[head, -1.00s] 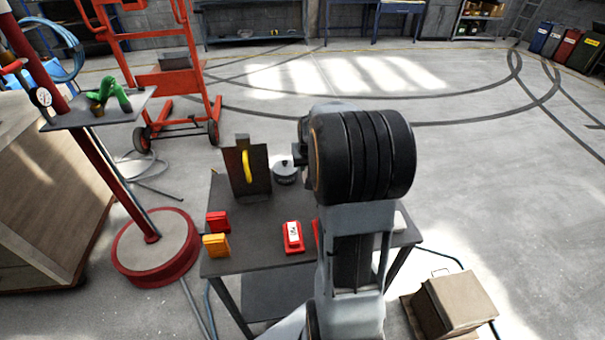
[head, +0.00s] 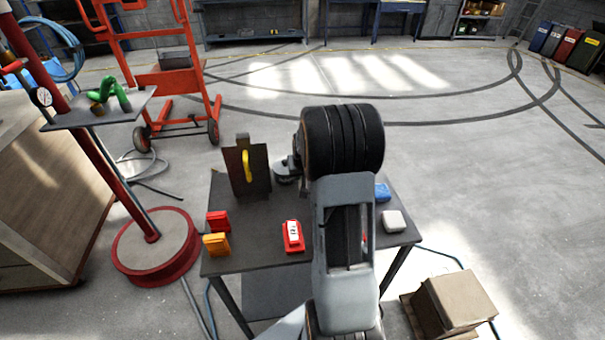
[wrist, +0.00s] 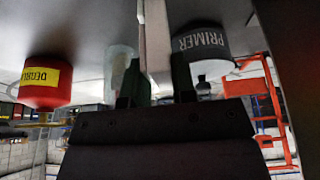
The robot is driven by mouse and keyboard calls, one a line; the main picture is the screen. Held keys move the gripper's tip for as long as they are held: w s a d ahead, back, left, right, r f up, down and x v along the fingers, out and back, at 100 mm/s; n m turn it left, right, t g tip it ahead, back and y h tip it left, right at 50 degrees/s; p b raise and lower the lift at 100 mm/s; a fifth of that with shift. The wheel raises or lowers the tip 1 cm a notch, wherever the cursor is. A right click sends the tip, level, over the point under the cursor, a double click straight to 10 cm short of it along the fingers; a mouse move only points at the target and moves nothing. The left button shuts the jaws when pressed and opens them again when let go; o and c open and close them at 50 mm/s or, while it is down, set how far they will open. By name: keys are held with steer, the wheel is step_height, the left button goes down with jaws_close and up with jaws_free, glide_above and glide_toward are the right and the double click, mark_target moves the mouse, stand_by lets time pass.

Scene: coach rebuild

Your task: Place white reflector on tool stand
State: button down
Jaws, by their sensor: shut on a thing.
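My gripper (wrist: 155,88) has its two dark fingers closed on a pale, flat piece, the white reflector (wrist: 154,40), seen nearly edge-on in the wrist view. In the head view my arm hides the gripper and the reflector. A small dark grey table (head: 262,258) with thin legs, which appears to be the tool stand, is below and around my arm. In the wrist view, which is upside down, a grey surface is close beyond the fingers. I cannot tell whether the reflector touches it.
The table carries a dark upright panel (head: 234,172) with a yellow handle, red (head: 218,222) and orange (head: 215,245) blocks, a red-and-white item (head: 292,236), and blue (head: 382,192) and white (head: 393,222) pieces. A primer can (wrist: 203,44) and red can (wrist: 46,84) flank the fingers.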

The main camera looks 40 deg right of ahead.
steer(key=shift+f, duration=0.2)
steer(key=c, duration=0.9)
jaws_free()
steer(key=shift+r, duration=0.1)
steer(key=shift+c, duration=0.2)
